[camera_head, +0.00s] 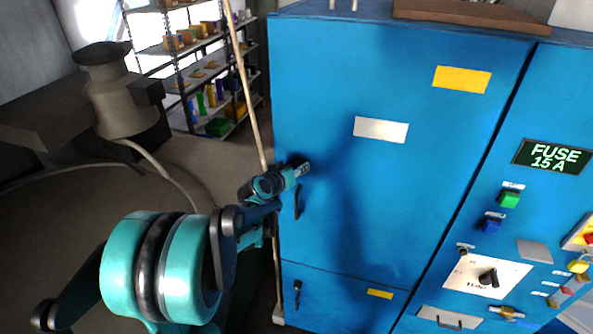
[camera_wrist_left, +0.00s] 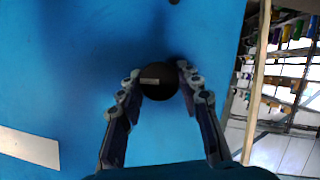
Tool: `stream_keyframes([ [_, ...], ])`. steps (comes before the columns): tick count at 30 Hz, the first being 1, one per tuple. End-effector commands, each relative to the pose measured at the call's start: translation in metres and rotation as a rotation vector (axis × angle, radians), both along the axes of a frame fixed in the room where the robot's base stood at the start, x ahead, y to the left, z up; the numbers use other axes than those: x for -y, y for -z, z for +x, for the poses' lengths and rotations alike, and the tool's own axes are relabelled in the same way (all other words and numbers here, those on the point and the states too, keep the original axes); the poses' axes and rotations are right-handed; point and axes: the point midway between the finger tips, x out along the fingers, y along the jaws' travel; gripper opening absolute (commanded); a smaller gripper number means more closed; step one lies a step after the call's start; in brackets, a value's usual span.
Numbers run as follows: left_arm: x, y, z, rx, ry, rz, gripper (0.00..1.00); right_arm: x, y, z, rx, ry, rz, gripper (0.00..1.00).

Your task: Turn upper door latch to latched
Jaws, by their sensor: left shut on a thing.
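The upper door latch is a round black knob on the blue cabinet's upper door (camera_head: 345,190). In the left wrist view the latch (camera_wrist_left: 158,84) sits between my fingertips, with a small pale mark on its face. My left gripper (camera_wrist_left: 159,82) is shut on it, one finger at each side. In the head view my left gripper (camera_head: 300,170) reaches the door's left edge and mostly hides the latch. Whether the latch is turned to latched cannot be told. My right gripper is out of view.
A black door handle (camera_head: 298,203) is just below my gripper, and a lower latch (camera_head: 297,291) is on the small door beneath. A pale pole (camera_head: 247,90) stands along the cabinet's left side. Shelves (camera_head: 205,75) stand behind. A control panel (camera_head: 500,260) is at right.

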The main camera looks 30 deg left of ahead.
Motion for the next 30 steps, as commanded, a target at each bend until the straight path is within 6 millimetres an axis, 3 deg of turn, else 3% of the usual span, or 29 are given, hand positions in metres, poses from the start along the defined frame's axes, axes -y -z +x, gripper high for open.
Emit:
stream_keyframes([
  [30,-0.004,0.007,-0.001,0.218,-0.004,-0.897,0.06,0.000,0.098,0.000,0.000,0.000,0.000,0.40],
])
